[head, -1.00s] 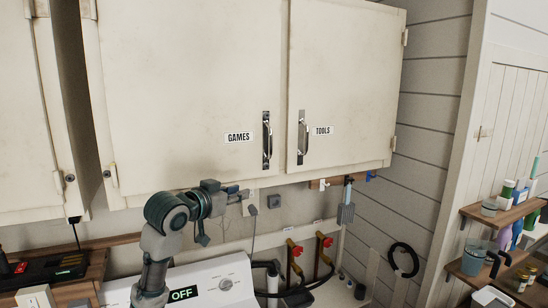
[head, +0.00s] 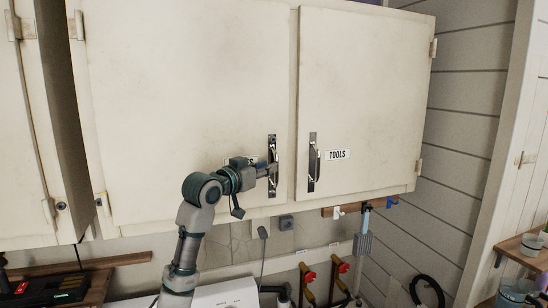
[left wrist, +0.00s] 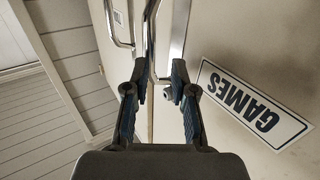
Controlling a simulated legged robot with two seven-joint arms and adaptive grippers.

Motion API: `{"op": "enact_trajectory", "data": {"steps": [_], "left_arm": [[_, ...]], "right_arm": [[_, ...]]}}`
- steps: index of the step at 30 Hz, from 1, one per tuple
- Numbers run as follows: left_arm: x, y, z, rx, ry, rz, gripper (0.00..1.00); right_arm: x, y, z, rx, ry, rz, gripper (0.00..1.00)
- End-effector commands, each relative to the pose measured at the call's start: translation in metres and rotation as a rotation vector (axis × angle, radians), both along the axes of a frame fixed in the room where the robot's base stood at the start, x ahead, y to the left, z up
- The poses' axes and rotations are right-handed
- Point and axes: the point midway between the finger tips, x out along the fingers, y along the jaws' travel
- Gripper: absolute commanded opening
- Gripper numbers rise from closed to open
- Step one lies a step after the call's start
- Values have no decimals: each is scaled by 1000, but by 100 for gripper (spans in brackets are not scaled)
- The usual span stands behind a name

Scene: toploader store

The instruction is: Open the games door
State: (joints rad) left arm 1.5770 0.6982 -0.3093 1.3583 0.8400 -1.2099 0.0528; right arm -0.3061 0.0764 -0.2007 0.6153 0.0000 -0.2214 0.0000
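The games door (head: 185,85) is the left door of the cream wall cabinet and is shut. Its metal handle (head: 273,183) stands upright near the door's right edge. My left gripper (head: 272,169) is at this handle and partly covers it and the label. In the left wrist view the GAMES label (left wrist: 254,103) is right of my gripper (left wrist: 159,72). The fingers are apart, with the lower part of the handle bar (left wrist: 151,40) between the tips. Contact with the bar cannot be told. My right gripper is not in view.
The tools door (head: 365,95), also shut, has its own handle (head: 313,165) close to the right. Below the cabinet are red-handled valves (head: 308,277) and a hanging grey tool (head: 363,243). Another cabinet (head: 25,130) stands at the left.

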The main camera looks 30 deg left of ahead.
Motion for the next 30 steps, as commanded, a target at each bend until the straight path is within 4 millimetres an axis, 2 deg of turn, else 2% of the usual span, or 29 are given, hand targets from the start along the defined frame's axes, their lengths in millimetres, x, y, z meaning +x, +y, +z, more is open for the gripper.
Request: {"op": "enact_trajectory", "data": {"steps": [3,5,9,15,19,20,21,24,30], "left_arm": [[20,-6,5,0,-2,0,25],[28,-6,5,1,-4,1,25],[43,-5,3,-2,-5,0,25],[47,-2,0,-3,-5,0,25],[47,-1,-1,-2,-3,3,25],[47,0,-1,-2,-3,3,31],[47,0,-2,-2,-2,4,21],[47,1,-2,-2,0,4,0],[47,3,-3,-3,1,6,0]], "right_arm": [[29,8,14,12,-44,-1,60],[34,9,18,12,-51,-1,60],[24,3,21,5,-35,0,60],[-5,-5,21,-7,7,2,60],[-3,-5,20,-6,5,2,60],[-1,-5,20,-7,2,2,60],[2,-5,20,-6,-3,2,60],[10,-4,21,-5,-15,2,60],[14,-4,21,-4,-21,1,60]]}}
